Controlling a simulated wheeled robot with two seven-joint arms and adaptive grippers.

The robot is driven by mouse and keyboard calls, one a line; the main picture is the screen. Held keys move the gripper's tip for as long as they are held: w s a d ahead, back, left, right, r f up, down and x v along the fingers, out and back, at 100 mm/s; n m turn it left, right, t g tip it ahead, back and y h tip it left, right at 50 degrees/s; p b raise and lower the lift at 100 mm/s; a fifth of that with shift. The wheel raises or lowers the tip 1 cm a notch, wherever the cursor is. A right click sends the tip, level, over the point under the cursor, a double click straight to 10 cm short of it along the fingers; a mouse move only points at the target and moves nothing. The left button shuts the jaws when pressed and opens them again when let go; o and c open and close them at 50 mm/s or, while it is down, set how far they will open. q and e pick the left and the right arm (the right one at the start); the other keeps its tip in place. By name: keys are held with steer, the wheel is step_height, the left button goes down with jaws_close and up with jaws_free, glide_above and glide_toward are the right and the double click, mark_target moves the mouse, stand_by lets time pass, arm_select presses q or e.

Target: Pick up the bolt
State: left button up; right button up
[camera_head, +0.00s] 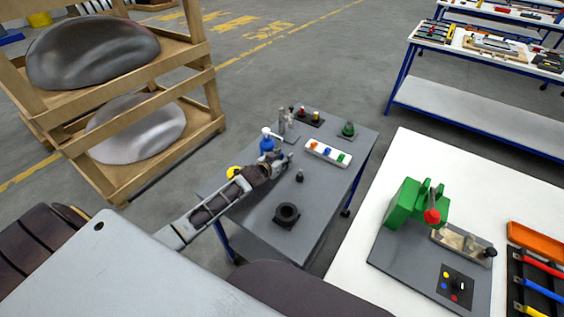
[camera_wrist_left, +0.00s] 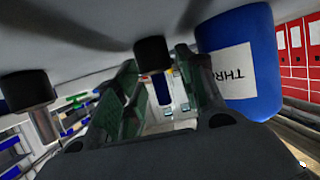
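My left gripper (camera_head: 284,158) reaches over the small grey table from the left, at the near side of a blue bottle (camera_head: 268,144). In the left wrist view, the picture is upside down and the gripper (camera_wrist_left: 165,90) has its two fingers apart. Between them shows a black round piece (camera_wrist_left: 153,52) with a darker blue shaft, which may be the bolt on its base. I cannot tell whether the fingers touch it. The labelled blue bottle (camera_wrist_left: 240,60) stands close beside one finger. My right gripper is not in view.
Another black piece with a grey shaft (camera_wrist_left: 28,92) is to the left in the wrist view. The grey table (camera_head: 325,205) also bears a black ring (camera_head: 287,215), a small black piece (camera_head: 299,176), a white tray (camera_head: 328,153) and a green item (camera_head: 348,129). Its right front is clear.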

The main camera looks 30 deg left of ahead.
arm_select(q)
jaws_close()
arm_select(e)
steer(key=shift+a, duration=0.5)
arm_select(q)
steer(key=shift+r, duration=0.1)
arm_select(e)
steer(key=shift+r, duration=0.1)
arm_select(q)
steer(key=shift+r+p, duration=0.85)
steer(key=shift+p, duration=0.05)
steer(key=shift+r+p, duration=0.55)
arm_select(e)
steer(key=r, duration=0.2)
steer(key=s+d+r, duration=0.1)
arm_select(q)
steer(key=shift+r, duration=0.25)
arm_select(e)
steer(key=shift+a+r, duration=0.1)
